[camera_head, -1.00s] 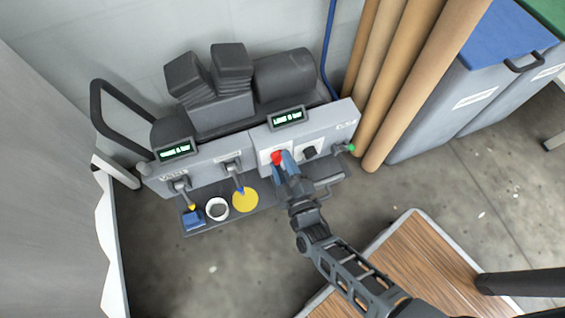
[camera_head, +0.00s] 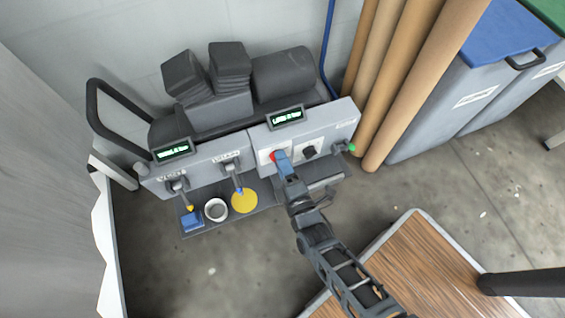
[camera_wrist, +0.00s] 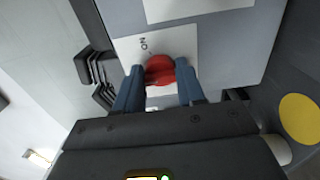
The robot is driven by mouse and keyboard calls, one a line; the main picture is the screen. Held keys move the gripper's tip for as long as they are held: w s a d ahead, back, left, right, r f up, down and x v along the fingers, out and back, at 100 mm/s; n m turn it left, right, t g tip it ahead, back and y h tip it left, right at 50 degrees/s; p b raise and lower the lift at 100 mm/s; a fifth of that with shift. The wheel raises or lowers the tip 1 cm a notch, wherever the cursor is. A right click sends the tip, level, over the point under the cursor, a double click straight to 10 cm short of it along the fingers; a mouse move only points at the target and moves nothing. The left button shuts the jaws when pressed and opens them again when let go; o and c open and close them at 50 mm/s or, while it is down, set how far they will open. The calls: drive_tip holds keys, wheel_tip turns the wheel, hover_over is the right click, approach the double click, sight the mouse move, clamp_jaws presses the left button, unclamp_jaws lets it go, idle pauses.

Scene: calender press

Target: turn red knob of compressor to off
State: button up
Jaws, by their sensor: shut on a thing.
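The compressor (camera_head: 234,150) is a grey unit with a front panel, two green-lit displays and a black tank on top. Its red knob (camera_head: 273,156) sits on a white plate on the right half of the panel, partly hidden by my gripper. In the wrist view the red knob (camera_wrist: 159,70) lies between my two blue fingertips, with "ON" printed on the plate (camera_wrist: 130,46) beside it. My gripper (camera_head: 281,160) is shut on the knob, one finger on each side. The knob's pointer and any "OFF" mark cannot be made out.
A black knob (camera_head: 310,151) and a green fitting (camera_head: 351,148) are right of the red knob. Below the panel are a yellow disc (camera_head: 244,201), a white ring (camera_head: 216,210) and a blue block (camera_head: 192,221). Brown rolls (camera_head: 425,85) lean at the right.

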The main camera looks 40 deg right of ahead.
idle(0.5)
drive_tip(key=o, duration=1)
drive_tip(key=shift+o, duration=0.2)
drive_tip(key=shift+s, duration=0.1)
drive_tip(key=p+v, duration=0.1)
drive_tip(key=v, duration=0.6)
drive_tip(key=shift+s+a+p, duration=0.15)
drive_tip(key=shift+s+p, duration=0.15)
drive_tip(key=shift+p, duration=0.1)
